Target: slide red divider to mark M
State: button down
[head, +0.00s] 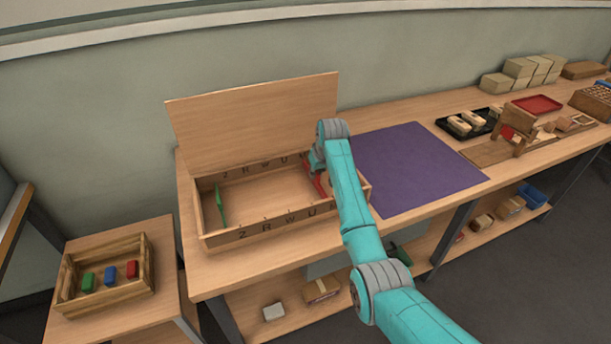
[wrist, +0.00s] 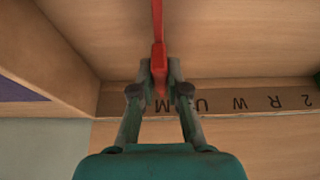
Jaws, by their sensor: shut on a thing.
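The red divider (head: 318,184) stands across the inside of the open wooden box (head: 222,241), toward its right end. My gripper (wrist: 159,72) is shut on the red divider's grip in the wrist view. In that view the divider (wrist: 157,22) runs straight up from between the fingers. Mark U (wrist: 203,105) is farther right.
A green divider (head: 221,204) stands near the box's left end. The floor between the dividers is clear. The raised lid (head: 255,115) stands behind the box. A purple mat (head: 410,165) lies to the right, and a crate of coloured blocks (head: 106,303) at lower left.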

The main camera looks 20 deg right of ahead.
jog(key=shift+d, duration=0.25)
jog(key=c, duration=1.2)
grip_release()
jog(key=shift+d, duration=0.1)
jog(key=shift+o, duration=0.2)
jog(key=v, duration=1.2)
jog(key=shift+s, duration=0.1)
